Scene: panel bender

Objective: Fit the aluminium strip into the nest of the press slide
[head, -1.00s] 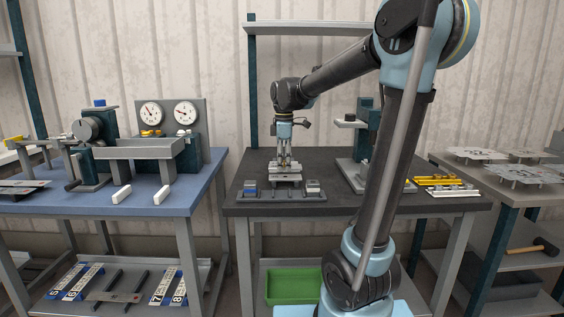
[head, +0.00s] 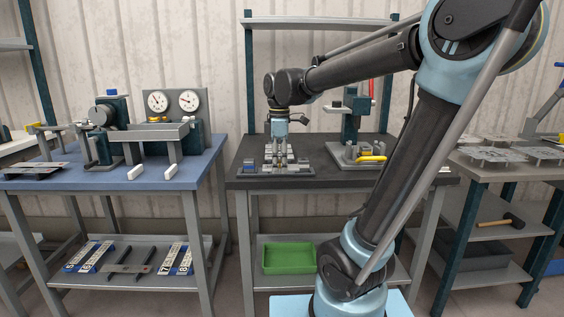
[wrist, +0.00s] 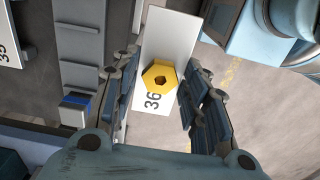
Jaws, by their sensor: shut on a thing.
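In the wrist view a pale flat strip (wrist: 172,35), marked 36, carries a yellow hexagonal knob (wrist: 160,77). I take it to be the aluminium strip. My gripper (wrist: 160,88) has its fingers closed on either side of the knob. In the head view my gripper (head: 278,168) points down over the dark bench. It stands over a grey fixture (head: 262,172) with a blue block (head: 250,168) at its left end. The strip and the nest cannot be made out there, and I cannot tell whether the strip touches anything below.
A small upright press (head: 352,122) with a red handle stands to the right, with a yellow part (head: 372,158) at its foot. A blue bench (head: 110,180) with gauges (head: 172,102) is on the left. A green bin (head: 289,258) sits on the lower shelf.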

